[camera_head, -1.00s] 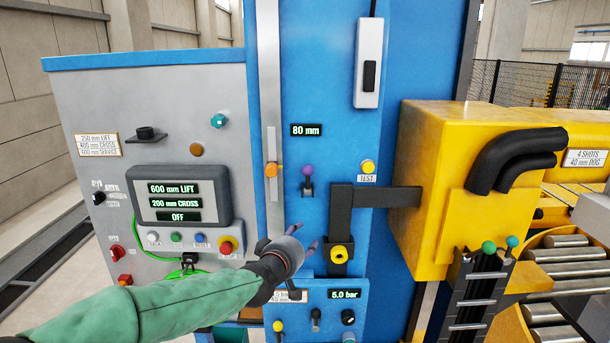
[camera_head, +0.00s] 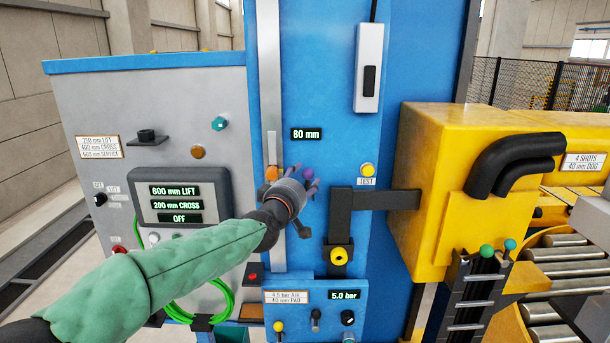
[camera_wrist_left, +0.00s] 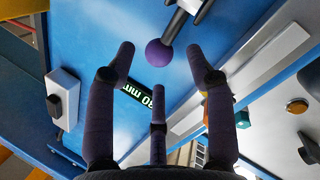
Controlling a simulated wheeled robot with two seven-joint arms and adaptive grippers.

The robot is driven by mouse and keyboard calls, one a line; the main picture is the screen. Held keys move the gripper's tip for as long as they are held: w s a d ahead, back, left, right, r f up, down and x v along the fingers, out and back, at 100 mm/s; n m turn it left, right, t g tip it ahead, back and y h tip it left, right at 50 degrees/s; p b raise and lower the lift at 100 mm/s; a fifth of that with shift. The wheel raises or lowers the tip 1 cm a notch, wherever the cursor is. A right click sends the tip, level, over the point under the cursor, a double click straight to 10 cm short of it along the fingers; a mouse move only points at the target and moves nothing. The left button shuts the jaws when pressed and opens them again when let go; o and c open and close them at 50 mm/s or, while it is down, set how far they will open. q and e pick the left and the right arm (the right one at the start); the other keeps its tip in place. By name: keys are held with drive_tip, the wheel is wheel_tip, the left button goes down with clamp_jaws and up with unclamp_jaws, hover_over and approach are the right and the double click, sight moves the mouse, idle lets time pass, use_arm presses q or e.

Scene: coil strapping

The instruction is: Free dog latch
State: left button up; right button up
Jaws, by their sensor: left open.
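The purple ball knob (camera_head: 308,173) of a small lever sits on the blue panel below the 80 mm display (camera_head: 306,134). My left gripper (camera_head: 305,186) is at the knob, its fingers partly covering it and the lever. In the left wrist view the purple ball (camera_wrist_left: 159,52) lies between and just beyond the spread fingertips, with no clear contact. The gripper is open and empty. No part is labelled as the dog latch; a sign on the yellow housing reads 40 mm dog (camera_head: 584,161). My right gripper is not in view.
An orange slider knob (camera_head: 271,173) stands just left of the gripper. A yellow TEST button (camera_head: 368,170) and a black bracket (camera_head: 341,215) with a yellow ring (camera_head: 339,257) are to the right. The yellow housing (camera_head: 425,190) juts out farther right.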

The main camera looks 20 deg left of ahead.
use_arm(q)
drive_tip(key=shift+w, duration=1.2)
drive_tip(key=shift+d, duration=0.1)
clamp_jaws()
